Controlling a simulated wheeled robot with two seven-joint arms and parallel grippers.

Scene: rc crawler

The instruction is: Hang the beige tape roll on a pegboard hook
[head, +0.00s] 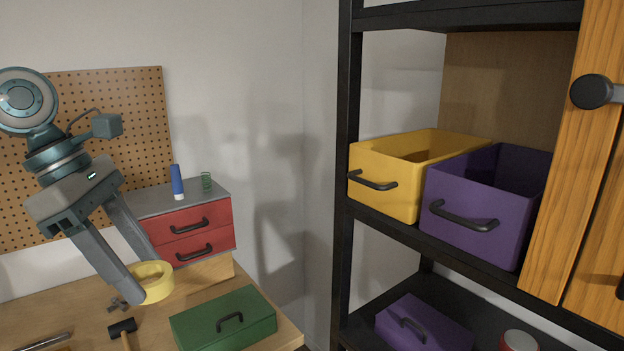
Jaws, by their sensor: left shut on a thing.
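The beige tape roll (156,281) is a pale yellow ring low on the left, at the workbench. My left gripper (145,280) reaches down from the upper left and is shut on the roll, with a finger on its left side. I cannot tell whether the roll touches the bench top. The brown pegboard (120,120) stands against the wall behind my left arm. I cannot make out a hook on it; my arm covers part of the board. My right gripper is out of view.
A green box (225,322) and a hammer (123,328) lie on the workbench (85,300). A black shelf (345,130) with yellow (400,180) and purple bins (480,212) stands right.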

